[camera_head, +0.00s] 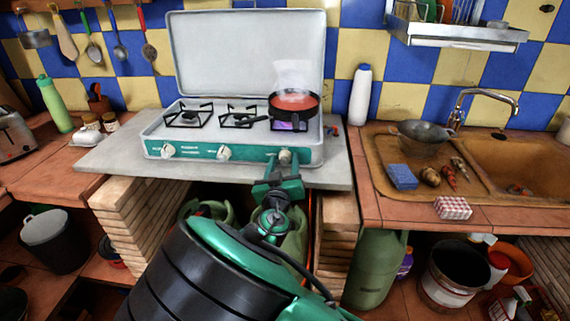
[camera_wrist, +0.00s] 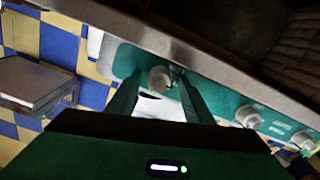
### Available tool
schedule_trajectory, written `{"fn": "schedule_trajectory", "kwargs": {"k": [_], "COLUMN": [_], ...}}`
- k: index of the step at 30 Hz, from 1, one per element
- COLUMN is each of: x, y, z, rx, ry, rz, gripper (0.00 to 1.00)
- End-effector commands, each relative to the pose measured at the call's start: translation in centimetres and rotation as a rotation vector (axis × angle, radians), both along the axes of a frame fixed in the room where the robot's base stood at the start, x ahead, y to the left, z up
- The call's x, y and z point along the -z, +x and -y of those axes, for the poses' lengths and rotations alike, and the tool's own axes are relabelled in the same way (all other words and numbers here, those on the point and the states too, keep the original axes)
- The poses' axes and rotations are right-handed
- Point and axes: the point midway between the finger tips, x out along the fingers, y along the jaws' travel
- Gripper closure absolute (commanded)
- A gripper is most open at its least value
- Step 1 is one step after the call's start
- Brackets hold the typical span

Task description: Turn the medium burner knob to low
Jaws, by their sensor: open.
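The white stove (camera_head: 234,140) has a green front panel with three pale round knobs. The right knob (camera_head: 285,156) is just in front of my gripper (camera_head: 278,178). In the wrist view this knob (camera_wrist: 160,78) lies between the tips of my two open fingers (camera_wrist: 158,88). I cannot tell whether either finger touches it. The middle knob (camera_head: 224,152) and left knob (camera_head: 168,150) are free. In the wrist view the other knobs (camera_wrist: 248,116) show to the right. I cannot tell which knob is the medium burner's, or read its setting.
A red pan (camera_head: 294,103) sits on the right burner, with a violet glow below and pale steam above. A grey counter slab (camera_head: 110,155) holds the stove. Green gas bottles (camera_head: 374,270) stand below. A sink (camera_head: 515,165) is at right.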

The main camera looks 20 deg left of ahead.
Motion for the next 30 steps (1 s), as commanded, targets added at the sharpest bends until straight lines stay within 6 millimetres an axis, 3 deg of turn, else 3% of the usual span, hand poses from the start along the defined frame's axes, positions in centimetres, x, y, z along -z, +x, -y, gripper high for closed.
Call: {"fn": "schedule_trajectory", "kwargs": {"k": [8, 14, 23, 30], "x": [-0.02, 0.0, -0.02, -0.05], "y": [0.16, 0.14, 0.14, 0.11], "z": [-0.05, -0.06, -0.05, -0.1], "rx": [0.0, 0.0, 0.0, -0.001], "ry": [0.0, 0.0, -0.022, -0.133], "rz": [0.0, 0.0, 0.005, 0.032], "gripper": [0.53, 0.94, 0.94, 0.94]}}
